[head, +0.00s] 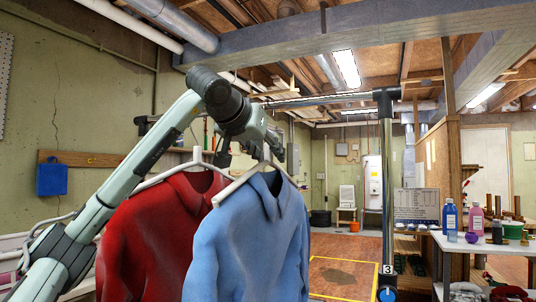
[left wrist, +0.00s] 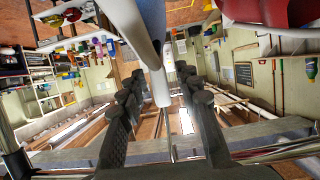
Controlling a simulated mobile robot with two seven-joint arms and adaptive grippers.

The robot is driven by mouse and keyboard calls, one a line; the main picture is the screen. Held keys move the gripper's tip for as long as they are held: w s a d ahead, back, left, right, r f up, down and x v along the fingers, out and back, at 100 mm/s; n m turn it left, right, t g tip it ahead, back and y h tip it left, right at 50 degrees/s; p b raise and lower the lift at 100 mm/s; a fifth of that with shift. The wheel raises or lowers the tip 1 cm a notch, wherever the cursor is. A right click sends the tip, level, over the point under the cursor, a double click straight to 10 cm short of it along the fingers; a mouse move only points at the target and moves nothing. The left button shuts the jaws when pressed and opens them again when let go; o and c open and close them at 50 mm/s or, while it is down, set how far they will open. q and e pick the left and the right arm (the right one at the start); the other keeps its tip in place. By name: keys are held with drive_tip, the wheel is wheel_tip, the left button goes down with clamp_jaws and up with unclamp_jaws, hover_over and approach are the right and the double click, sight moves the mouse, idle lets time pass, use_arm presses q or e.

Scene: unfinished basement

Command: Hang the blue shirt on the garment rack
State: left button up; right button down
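The blue shirt (head: 248,240) hangs upright on a white hanger (head: 240,182) in the middle of the head view. My left gripper (head: 252,152) is at the top of this hanger, fingers spread on either side of its neck. In the left wrist view, the white hanger (left wrist: 160,85) runs between the fingers (left wrist: 160,98), with gaps on both sides. Whether the blue shirt's hook rests on the bar is hidden. My right gripper is out of view.
A red shirt (head: 155,240) on a white hanger hangs close to the left of the blue one. A table (head: 448,243) with bottles stands at right. Yellow-marked floor (head: 335,262) lies open behind the shirts.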

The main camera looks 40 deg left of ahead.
use_arm(q)
drive_tip(key=shift+f, duration=0.1)
drive_tip(key=v, duration=1.2)
